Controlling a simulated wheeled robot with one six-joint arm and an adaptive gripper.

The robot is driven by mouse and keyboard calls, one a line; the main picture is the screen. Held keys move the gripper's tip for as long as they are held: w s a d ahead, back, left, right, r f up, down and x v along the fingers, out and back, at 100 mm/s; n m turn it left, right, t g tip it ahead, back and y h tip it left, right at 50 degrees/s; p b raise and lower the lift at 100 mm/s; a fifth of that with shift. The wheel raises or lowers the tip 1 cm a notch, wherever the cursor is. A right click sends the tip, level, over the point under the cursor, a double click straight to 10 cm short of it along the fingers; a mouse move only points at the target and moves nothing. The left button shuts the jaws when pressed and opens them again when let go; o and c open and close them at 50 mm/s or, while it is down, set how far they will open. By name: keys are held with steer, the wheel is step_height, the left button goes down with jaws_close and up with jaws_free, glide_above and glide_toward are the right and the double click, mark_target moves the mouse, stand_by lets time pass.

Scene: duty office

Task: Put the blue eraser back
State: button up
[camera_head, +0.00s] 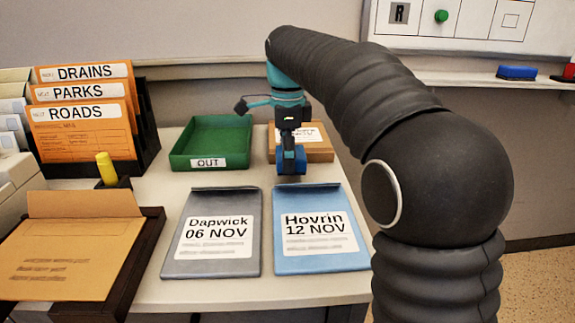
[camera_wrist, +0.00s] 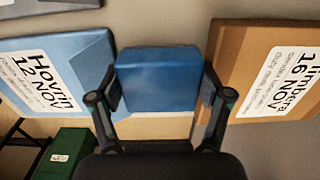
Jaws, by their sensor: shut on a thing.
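My gripper (camera_head: 291,170) is shut on a blue eraser (camera_wrist: 158,78), a plain blue block held between the two fingers in the wrist view. In the head view the held eraser (camera_head: 291,160) shows above the table, between the blue Hovrin folder and the brown folder behind it. I cannot tell whether it touches the table. Another blue block with a dark base (camera_head: 517,72), also eraser-like, sits on the whiteboard ledge (camera_head: 470,78) at the upper right.
The green OUT tray (camera_head: 180,158) stands left of my gripper. The blue Hovrin folder (camera_head: 308,262), grey Dapwick folder (camera_head: 212,268) and brown folder (camera_head: 318,156) lie on the table. A red block (camera_head: 569,73) is on the ledge. A file rack (camera_head: 150,135) stands left.

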steer(key=shift+f, duration=1.15)
steer(key=shift+f, duration=0.15)
steer(key=o, duration=0.8)
step_height(320, 180, up, 12)
steer(key=shift+r+p, duration=0.15)
steer(key=shift+p, duration=0.65)
